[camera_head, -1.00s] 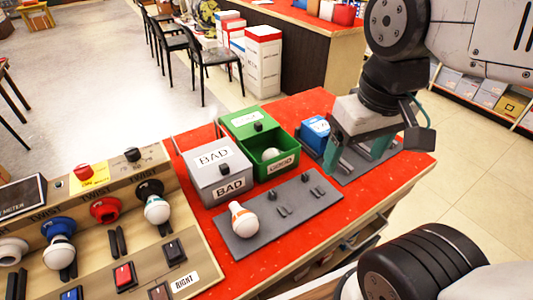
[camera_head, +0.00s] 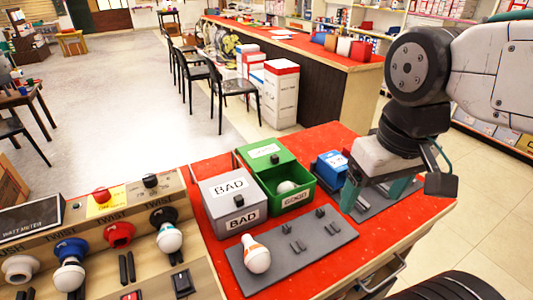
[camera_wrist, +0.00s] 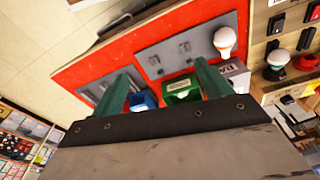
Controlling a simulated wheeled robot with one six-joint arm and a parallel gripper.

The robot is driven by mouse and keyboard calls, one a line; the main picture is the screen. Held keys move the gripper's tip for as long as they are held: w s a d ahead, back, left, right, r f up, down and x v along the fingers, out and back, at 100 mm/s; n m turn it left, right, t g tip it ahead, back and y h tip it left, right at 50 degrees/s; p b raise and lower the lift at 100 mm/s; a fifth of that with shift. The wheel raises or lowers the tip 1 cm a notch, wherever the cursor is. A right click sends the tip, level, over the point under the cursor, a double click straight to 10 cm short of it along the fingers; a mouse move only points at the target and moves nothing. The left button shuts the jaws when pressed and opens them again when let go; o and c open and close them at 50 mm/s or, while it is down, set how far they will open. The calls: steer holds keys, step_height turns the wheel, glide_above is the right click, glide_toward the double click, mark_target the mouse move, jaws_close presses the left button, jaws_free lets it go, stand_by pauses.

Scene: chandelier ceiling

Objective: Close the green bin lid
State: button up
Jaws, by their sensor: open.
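The green bin (camera_head: 294,197) stands on the red table, marked GOOD on its front. Its green lid (camera_head: 262,156), with a dark knob, sits at the back part, and the front part is open with a white bulb (camera_head: 288,187) inside. The green bin also shows in the wrist view (camera_wrist: 182,88), between my fingers. My gripper (camera_head: 380,195) is open and empty, to the right of the green bin and near the blue box. It is apart from the lid.
A grey bin (camera_head: 227,205) marked BAD stands directly left of the green bin. A blue box (camera_head: 331,166) is between the green bin and my gripper. A grey plate (camera_head: 300,252) with an orange-banded bulb (camera_head: 256,254) lies in front. A test panel (camera_head: 90,225) is at left.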

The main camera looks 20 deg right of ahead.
steer(key=shift+f, duration=0.2)
steer(key=c, duration=1)
steer(key=shift+w+a+f+g, duration=0.15)
steer(key=shift+w+f+g, duration=0.15)
steer(key=shift+w, duration=0.2)
steer(key=shift+w+a+f+g, duration=0.1)
steer(key=shift+w+f+g, duration=0.05)
steer(key=shift+w+g, duration=0.3)
jaws_close()
steer(key=n+t, duration=0.2)
steer(key=t, duration=0.2)
glide_above(268, 157)
step_height(268, 157, down, 4)
steer(key=shift+y, duration=0.4)
steer(key=x, duration=0.9)
steer(key=shift+s+d+f, duration=0.1)
steer(key=shift+s+d, duration=0.05)
steer(key=shift+s, duration=0.15)
steer(key=s, duration=0.2)
steer(key=shift+s+d+f, duration=0.2)
steer(key=shift+s+f, duration=0.05)
steer(key=shift+s+d, duration=0.15)
steer(key=shift+s, duration=0.45)
